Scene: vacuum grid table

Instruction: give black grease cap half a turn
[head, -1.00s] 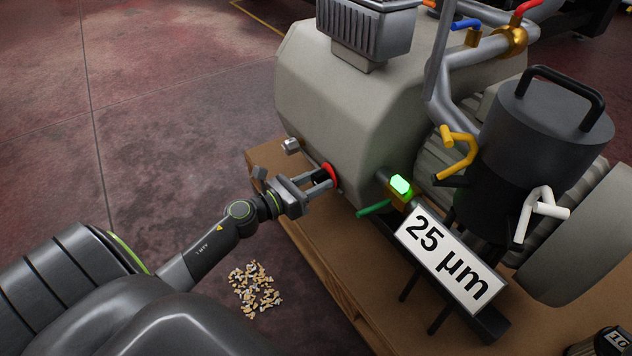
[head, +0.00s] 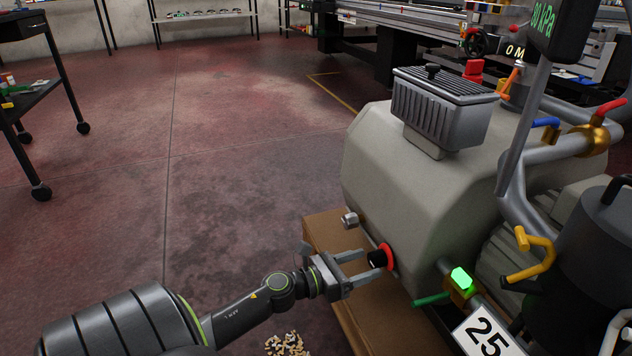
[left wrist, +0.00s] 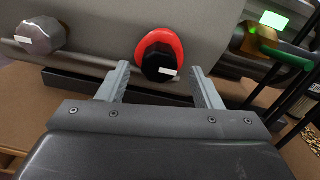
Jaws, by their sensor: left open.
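The black grease cap (head: 377,260) sits in a red ring (head: 389,257) on the end face of the grey pump body (head: 415,205). In the left wrist view the cap (left wrist: 160,66) is a dark faceted knob with a small white mark, and the red ring (left wrist: 161,42) shows behind it. My left gripper (head: 374,263) is open, its fingers pointing at the cap. In the left wrist view the cap appears between the two fingertips, with a gap on each side. My right gripper is not in view.
A metal hex plug (head: 350,219) sticks out left of the cap. A green lamp (head: 461,278) and a green lever (head: 431,299) are to the right. The pump stands on a brown pallet (head: 322,229). Small chips (head: 286,344) lie on the floor, which is open to the left.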

